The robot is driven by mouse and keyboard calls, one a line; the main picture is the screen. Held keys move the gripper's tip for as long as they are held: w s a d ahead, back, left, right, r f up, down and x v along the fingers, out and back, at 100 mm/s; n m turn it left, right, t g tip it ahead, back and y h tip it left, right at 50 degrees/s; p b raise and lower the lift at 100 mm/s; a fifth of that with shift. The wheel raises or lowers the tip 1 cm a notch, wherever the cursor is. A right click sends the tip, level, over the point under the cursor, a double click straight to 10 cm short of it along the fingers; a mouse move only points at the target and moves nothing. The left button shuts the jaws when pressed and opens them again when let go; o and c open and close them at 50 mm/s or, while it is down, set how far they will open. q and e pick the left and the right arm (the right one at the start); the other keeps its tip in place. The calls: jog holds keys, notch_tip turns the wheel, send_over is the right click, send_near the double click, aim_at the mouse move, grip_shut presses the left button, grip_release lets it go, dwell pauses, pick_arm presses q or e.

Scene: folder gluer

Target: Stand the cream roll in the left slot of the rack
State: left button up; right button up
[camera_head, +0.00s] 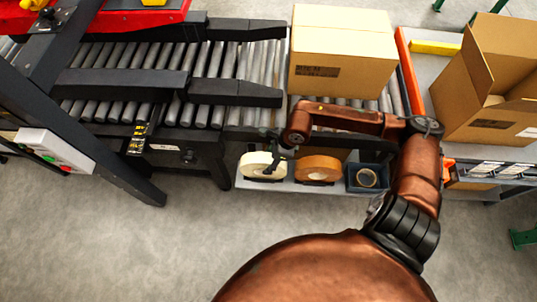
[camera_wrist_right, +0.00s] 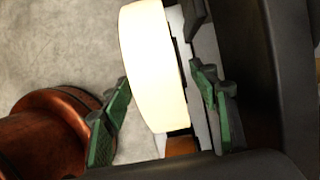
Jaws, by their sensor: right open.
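The cream roll (camera_head: 255,166) stands on its edge at the left end of the grey shelf below the conveyor, in a black holder that looks like the rack's left slot. Its lower part is partly hidden. My right gripper (camera_head: 276,157) is at the roll's upper right side. In the right wrist view, the cream roll (camera_wrist_right: 155,65) lies between the two green fingers of my right gripper (camera_wrist_right: 161,78), which are spread with a gap visible on the right side. An orange-brown roll (camera_head: 318,163) stands in the holder just to the right. My left gripper is out of view.
A dark blue bin (camera_head: 353,182) with a tan roll (camera_head: 367,177) inside sits right of the orange-brown roll. A closed carton (camera_head: 343,55) rests on the roller conveyor (camera_head: 215,65) above. An open carton (camera_head: 485,95) stands at right. The floor in front is clear.

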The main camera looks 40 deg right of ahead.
jog(key=shift+s+f, duration=0.1)
jog(key=v, duration=1.2)
